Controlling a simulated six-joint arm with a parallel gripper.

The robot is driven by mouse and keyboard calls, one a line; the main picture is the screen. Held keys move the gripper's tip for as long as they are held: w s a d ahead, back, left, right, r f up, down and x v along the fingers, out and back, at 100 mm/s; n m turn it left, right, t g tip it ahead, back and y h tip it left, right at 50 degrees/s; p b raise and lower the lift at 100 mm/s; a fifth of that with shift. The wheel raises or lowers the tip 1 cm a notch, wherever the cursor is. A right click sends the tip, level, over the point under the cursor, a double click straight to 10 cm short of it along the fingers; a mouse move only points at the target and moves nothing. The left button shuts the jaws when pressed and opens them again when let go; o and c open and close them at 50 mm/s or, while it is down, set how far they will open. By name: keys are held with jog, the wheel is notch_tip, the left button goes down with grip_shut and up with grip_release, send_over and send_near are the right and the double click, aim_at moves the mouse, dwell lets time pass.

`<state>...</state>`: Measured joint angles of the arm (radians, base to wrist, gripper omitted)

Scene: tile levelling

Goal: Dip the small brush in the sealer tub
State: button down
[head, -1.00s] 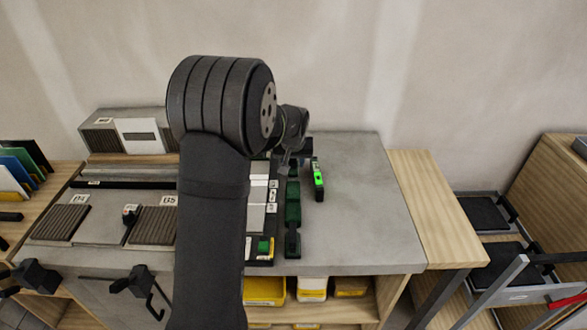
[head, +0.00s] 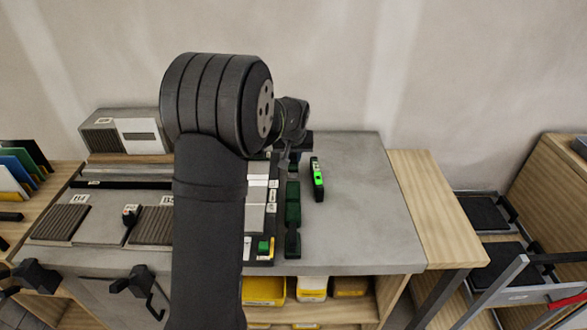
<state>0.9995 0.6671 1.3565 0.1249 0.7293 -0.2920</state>
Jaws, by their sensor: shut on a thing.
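My gripper (head: 285,162) is over the back middle of the grey bench, mostly hidden behind my own arm's wrist. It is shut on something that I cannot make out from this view. Neither the small brush nor the sealer tub can be told for sure. Two dark green items (head: 292,203) stand in a line on the bench just in front of the gripper.
A black device with a bright green face (head: 317,180) stands right of the green items. A black rack with white labels (head: 273,184) is to their left. Ribbed tiles (head: 62,224) lie at left. The bench's right side (head: 370,200) is clear.

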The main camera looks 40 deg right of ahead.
aim_at(293, 157)
jog(key=shift+r, duration=3)
jog(key=w+a+r, duration=0.3)
jog(key=w+a, duration=1.2)
jog(key=a, duration=0.5)
jog(key=shift+w+d+f, duration=0.1)
jog(key=shift+d+f, duration=0.05)
jog(key=shift+f, duration=2.1)
jog(key=shift+d+f, duration=0.1)
jog(key=shift+f, duration=2.15)
jog(key=shift+r, duration=0.1)
notch_tip(293, 157, up, 8)
jog(key=shift+r, duration=0.2)
